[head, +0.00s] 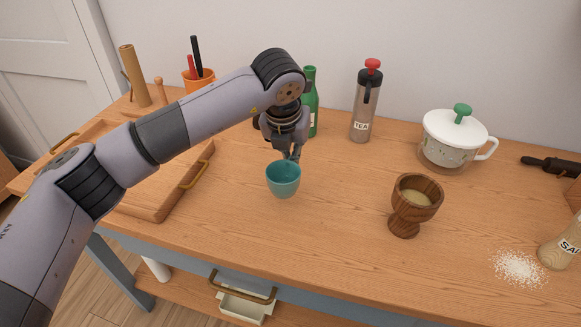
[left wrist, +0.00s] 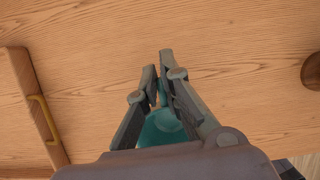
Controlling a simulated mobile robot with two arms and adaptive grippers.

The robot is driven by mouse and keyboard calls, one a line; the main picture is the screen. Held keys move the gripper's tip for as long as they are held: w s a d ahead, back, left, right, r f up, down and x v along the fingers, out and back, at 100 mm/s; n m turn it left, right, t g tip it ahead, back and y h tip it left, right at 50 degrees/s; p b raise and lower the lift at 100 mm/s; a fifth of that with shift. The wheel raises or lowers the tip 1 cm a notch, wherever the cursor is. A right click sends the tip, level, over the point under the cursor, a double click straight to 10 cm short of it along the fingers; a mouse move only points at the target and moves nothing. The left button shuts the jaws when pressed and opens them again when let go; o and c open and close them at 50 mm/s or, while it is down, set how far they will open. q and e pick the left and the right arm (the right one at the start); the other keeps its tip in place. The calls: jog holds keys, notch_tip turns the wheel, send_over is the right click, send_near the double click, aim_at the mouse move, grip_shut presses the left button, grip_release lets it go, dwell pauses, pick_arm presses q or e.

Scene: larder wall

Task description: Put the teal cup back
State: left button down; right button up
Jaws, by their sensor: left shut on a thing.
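The teal cup (head: 283,181) is upright over the middle of the wooden table, below my left gripper. My left gripper (head: 291,157) points down and is shut on the cup's far rim. In the left wrist view the teal cup (left wrist: 163,128) shows between the fingers of the left gripper (left wrist: 163,78), partly hidden by them. I cannot tell whether the cup's base touches the table. My right gripper is not in view.
A wooden tray (head: 153,208) with brass handles lies at left. A green bottle (head: 311,100), a tea flask (head: 364,105) and a lidded white pot (head: 450,145) stand behind. A wooden goblet (head: 413,205) stands at right, near spilled white grains (head: 519,268). Table between cup and goblet is clear.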

aim_at(291, 170)
pick_arm(q)
jog(key=shift+f+p, duration=0.3)
jog(key=shift+f, duration=2.05)
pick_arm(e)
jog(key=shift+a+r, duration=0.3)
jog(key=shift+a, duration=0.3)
pick_arm(q)
jog(key=shift+f, duration=0.15)
jog(key=c, duration=1.8)
grip_release()
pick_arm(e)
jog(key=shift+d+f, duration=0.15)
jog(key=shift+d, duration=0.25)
